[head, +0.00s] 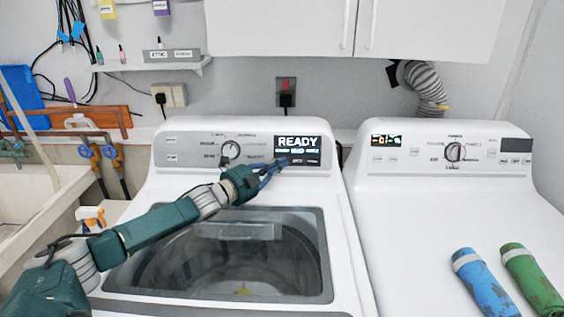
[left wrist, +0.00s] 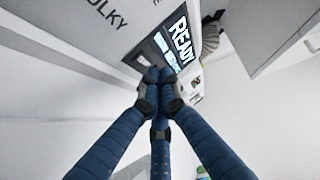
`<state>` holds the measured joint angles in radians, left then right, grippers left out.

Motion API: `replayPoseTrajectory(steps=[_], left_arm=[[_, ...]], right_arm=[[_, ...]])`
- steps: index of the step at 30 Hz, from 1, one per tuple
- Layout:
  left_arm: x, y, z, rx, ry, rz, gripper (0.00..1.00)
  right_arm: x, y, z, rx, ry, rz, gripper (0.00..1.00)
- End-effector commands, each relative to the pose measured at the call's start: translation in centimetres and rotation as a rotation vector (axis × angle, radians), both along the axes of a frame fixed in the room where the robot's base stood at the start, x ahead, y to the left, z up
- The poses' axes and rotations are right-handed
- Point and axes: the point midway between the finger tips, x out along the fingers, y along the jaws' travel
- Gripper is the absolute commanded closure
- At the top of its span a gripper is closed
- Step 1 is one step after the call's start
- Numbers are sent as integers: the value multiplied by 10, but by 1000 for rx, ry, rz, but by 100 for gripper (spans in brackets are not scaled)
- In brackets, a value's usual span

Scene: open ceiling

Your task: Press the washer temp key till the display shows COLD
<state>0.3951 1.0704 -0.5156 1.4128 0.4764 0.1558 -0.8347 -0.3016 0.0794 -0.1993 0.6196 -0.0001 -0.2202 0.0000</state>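The washer (head: 218,215) stands in the middle with a glass lid. Its display (head: 298,143) reads READY in large white letters, with smaller words below that are too small to read surely. The display also shows in the left wrist view (left wrist: 180,42), sideways. My left gripper (head: 283,161) reaches across the washer panel, its blue fingers drawn together at the lower part of the display. In the left wrist view my fingertips (left wrist: 160,76) meet just below the lit words. I cannot tell whether they touch a key; the temp key is not legible. My right gripper is out of view.
A round knob (head: 231,149) sits left of the display. A dryer (head: 450,205) stands to the right, with a blue cylinder (head: 480,280) and a green cylinder (head: 530,278) on top. A sink (head: 30,195) with pipes is at the left. White cabinets (head: 430,25) hang above.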

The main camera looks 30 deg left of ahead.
Motion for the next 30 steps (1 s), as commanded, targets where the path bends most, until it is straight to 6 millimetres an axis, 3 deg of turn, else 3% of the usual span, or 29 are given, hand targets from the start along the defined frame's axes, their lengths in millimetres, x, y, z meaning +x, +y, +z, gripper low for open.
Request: replayPoseTrajectory(steps=[30], left_arm=[[7,4,-2,0,-1,-1,100]], right_arm=[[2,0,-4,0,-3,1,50]])
